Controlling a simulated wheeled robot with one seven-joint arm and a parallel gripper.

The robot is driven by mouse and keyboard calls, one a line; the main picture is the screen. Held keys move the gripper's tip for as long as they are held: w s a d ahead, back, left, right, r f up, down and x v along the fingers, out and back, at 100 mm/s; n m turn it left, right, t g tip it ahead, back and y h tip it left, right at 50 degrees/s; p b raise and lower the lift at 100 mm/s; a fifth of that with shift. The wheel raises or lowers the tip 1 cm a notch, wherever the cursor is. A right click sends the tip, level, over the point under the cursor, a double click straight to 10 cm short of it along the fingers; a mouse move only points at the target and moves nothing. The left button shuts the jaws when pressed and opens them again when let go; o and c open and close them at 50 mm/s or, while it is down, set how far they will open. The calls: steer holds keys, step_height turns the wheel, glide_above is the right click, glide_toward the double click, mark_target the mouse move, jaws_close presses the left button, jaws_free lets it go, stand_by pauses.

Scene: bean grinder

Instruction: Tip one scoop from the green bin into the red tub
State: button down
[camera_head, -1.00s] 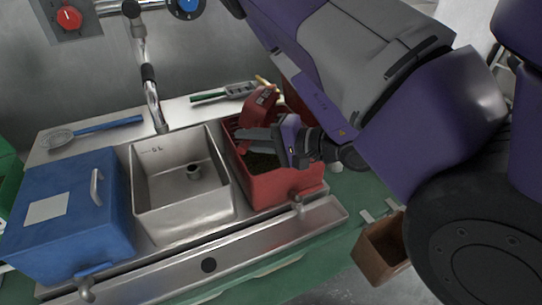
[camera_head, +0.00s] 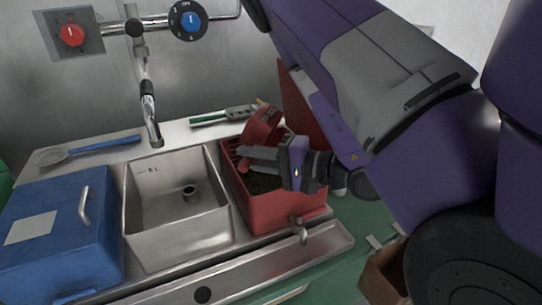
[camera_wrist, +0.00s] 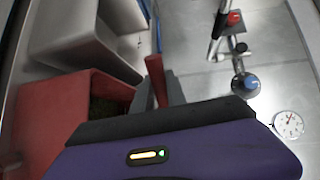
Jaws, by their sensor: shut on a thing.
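The red tub (camera_head: 275,212) stands open to the right of the sink, with dark, grainy contents inside. It also shows at the left in the wrist view (camera_wrist: 45,120). My gripper (camera_head: 258,159) is above the tub, shut on a red scoop (camera_head: 262,124). The scoop's bowl is tilted up over the tub's back part, and I cannot see whether it holds anything. A red handle (camera_wrist: 156,80) shows between the fingers in the wrist view. A green edge (camera_head: 4,184) at the far left may be the green bin; most of it is out of view.
A steel sink (camera_head: 205,233) lies left of the tub, with a tap (camera_head: 150,105) behind it. A closed blue box (camera_head: 60,215) stands further left. A blue-handled strainer (camera_head: 88,148) lies behind it. An upright red panel (camera_head: 298,105) rises behind the tub.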

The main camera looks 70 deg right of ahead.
steer(key=shift+r, duration=0.15)
steer(key=shift+w+r+p, duration=0.1)
steer(key=shift+r+p, duration=0.25)
steer(key=shift+p, duration=0.7)
steer(key=p, duration=0.2)
steer(key=g+p, duration=0.1)
steer(key=p, duration=0.2)
steer(key=shift+w+a+r, duration=0.15)
steer(key=shift+w+r, duration=0.05)
steer(key=shift+w, duration=0.1)
steer(key=p, duration=0.2)
steer(key=g+p, duration=0.1)
steer(key=p, duration=0.2)
steer(key=shift+w+d+f, duration=0.1)
steer(key=shift+d+f, duration=0.05)
steer(key=shift+d, duration=0.1)
steer(key=shift+p, duration=1.15)
steer(key=shift+f+p, duration=0.1)
steer(key=shift+p, duration=0.45)
steer(key=shift+f, duration=0.4)
steer(key=p, duration=0.3)
steer(key=shift+a+r, duration=0.2)
steer(key=shift+r, duration=0.05)
